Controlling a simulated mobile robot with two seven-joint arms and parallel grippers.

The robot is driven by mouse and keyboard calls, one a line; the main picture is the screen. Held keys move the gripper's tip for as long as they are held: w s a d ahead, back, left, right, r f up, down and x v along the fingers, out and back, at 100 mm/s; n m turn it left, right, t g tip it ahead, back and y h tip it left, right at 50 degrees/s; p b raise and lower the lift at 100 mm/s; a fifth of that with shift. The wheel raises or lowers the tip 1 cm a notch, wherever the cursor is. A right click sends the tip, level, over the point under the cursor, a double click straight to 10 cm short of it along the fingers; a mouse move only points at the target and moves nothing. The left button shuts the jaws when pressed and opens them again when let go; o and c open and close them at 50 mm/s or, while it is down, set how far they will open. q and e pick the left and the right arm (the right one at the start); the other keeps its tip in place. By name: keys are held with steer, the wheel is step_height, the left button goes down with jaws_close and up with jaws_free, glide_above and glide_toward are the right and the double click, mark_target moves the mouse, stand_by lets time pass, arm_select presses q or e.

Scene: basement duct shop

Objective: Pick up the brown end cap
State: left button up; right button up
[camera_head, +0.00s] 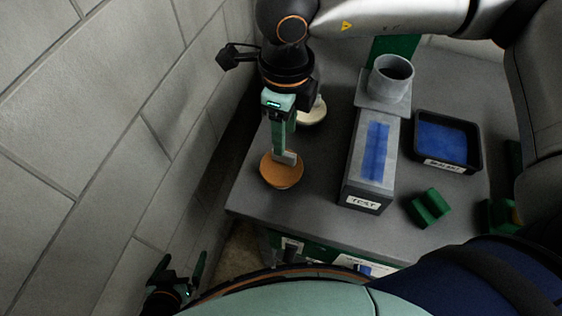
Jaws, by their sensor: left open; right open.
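The brown end cap (281,177) is a round, orange-brown disc near the left front corner of the grey table. My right gripper (287,158) comes from the upper right and points down at the cap. Its fingers are open and seen nearly edge-on, with the tips over the cap's far part. I cannot tell whether they touch it. The gripper hides part of the cap's far edge. My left gripper (181,267) is open and empty at the lower left, off the table beside the wall.
A cream round piece (316,113) lies behind my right gripper. A grey duct box (354,171) with a blue strip and a round collar (392,72) stands right of the cap. A black tray (478,152) and green block (430,208) are further right. A block wall (95,130) bounds the left.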

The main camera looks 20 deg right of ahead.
mark_target(282, 168)
step_height(282, 168, down, 2)
steer(key=shift+f, duration=0.1)
steer(key=shift+w+f+p, duration=0.1)
steer(key=shift+f+p, duration=0.25)
steer(key=shift+f, duration=0.25)
steer(key=f, duration=0.4)
steer(key=shift+w+f+p, duration=0.1)
steer(key=shift+w+p, duration=0.1)
steer(key=shift+p, duration=0.2)
steer(key=shift+c, duration=0.3)
jaws_close()
